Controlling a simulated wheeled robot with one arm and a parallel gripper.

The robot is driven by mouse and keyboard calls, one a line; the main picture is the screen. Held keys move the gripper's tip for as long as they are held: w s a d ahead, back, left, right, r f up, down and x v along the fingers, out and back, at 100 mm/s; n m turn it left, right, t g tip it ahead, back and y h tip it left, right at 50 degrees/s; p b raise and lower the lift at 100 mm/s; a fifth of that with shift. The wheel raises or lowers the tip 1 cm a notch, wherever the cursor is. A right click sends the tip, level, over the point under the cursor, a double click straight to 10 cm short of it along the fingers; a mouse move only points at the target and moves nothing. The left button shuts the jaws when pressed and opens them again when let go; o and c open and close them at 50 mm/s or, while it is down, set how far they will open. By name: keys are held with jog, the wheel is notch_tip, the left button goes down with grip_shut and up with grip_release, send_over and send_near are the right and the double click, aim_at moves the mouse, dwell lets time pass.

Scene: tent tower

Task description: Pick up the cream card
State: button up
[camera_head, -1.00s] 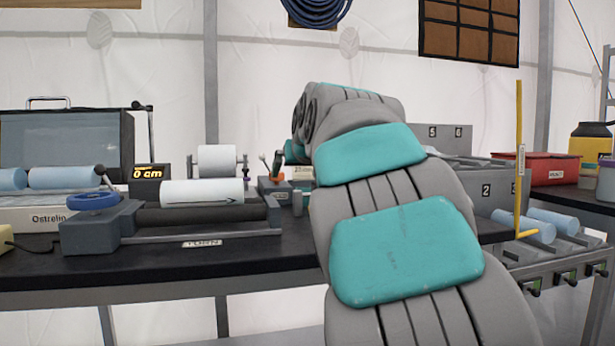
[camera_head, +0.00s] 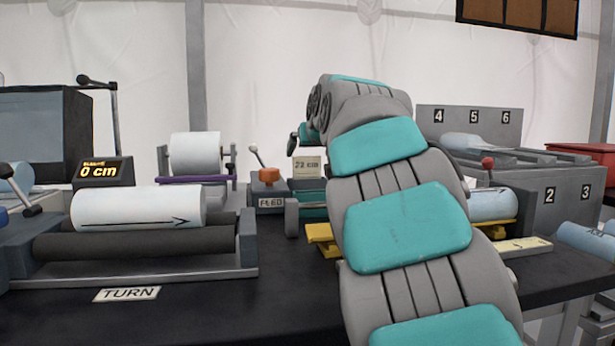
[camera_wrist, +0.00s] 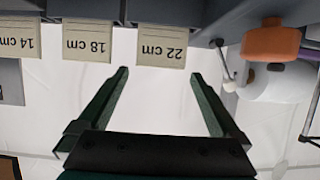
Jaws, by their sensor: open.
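Several cream cards with black print show in the wrist view, upside down along the top edge. One reads 22 cm (camera_wrist: 162,46), one 18 cm (camera_wrist: 87,44) and one 14 cm (camera_wrist: 20,40). In the head view one cream card, reading 22 cm (camera_head: 307,166), stands behind the table's middle, partly beside my arm. My gripper (camera_wrist: 160,76) is open and empty in the wrist view, its dark green fingers pointing towards the cards. The 22 cm card lies just beyond the space between the fingertips. My arm covers the other cards in the head view.
An orange-topped lever box (camera_head: 269,180) stands close left of the 22 cm card; it also shows in the wrist view (camera_wrist: 271,42). A paper roll (camera_head: 138,208) sits on dark rollers at left. Grey numbered bins (camera_head: 562,195) stand at right. Bare black tabletop (camera_head: 240,312) lies in front.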

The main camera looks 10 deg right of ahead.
aim_at(307, 157)
jog(key=shift+x, duration=2.3)
jog(key=shift+f, duration=0.2)
jog(key=c, duration=1.1)
jog(key=shift+o, duration=0.2)
